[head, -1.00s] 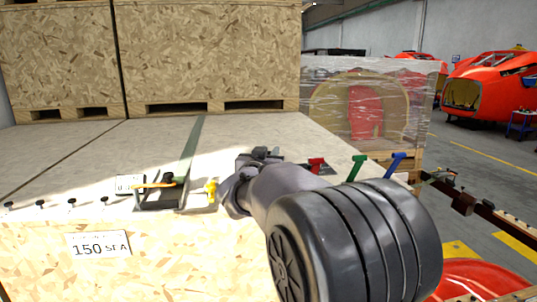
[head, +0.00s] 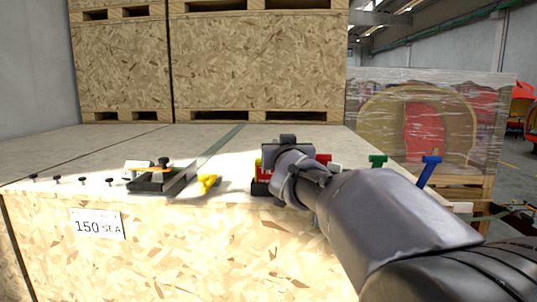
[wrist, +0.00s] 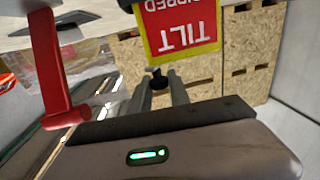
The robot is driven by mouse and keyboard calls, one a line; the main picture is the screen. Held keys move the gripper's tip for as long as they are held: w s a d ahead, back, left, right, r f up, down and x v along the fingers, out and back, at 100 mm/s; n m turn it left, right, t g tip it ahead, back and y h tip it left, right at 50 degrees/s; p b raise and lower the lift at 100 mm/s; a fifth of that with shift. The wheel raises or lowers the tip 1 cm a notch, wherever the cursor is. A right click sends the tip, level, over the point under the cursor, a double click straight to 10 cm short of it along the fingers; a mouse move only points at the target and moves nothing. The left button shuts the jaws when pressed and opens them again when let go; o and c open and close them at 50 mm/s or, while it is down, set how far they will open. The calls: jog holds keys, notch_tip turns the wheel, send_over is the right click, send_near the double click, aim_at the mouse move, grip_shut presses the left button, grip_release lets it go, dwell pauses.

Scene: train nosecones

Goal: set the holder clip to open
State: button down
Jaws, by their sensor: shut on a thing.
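My gripper (wrist: 163,92) shows in the wrist view with its two grey fingers close together, shut around a small black knob (wrist: 158,78). Just beyond it hangs a red and yellow label reading TILT (wrist: 182,28), upside down in this view. In the head view my gripper is mostly hidden by my own wrist, at the crate top's front edge beside the red label (head: 265,172). I cannot tell for certain whether the knob belongs to the holder clip, nor its setting. A red lever (wrist: 50,70) stands left of the fingers in the wrist view.
A black device with an orange strip (head: 163,177) and a yellow piece (head: 207,184) lie left of my gripper. A green lever (head: 377,161) and a blue lever (head: 430,170) stand to the right. Several black pegs line the left edge. The crate top behind is clear.

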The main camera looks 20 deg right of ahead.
dwell(0.5)
jog(key=c, duration=1.5)
grip_release()
jog(key=shift+o, duration=1.1)
jog(key=shift+w+a, duration=0.1)
jog(key=shift+a, duration=0.05)
jog(key=shift+s, duration=0.2)
jog(key=p+v, duration=0.2)
jog(key=v, duration=1.5)
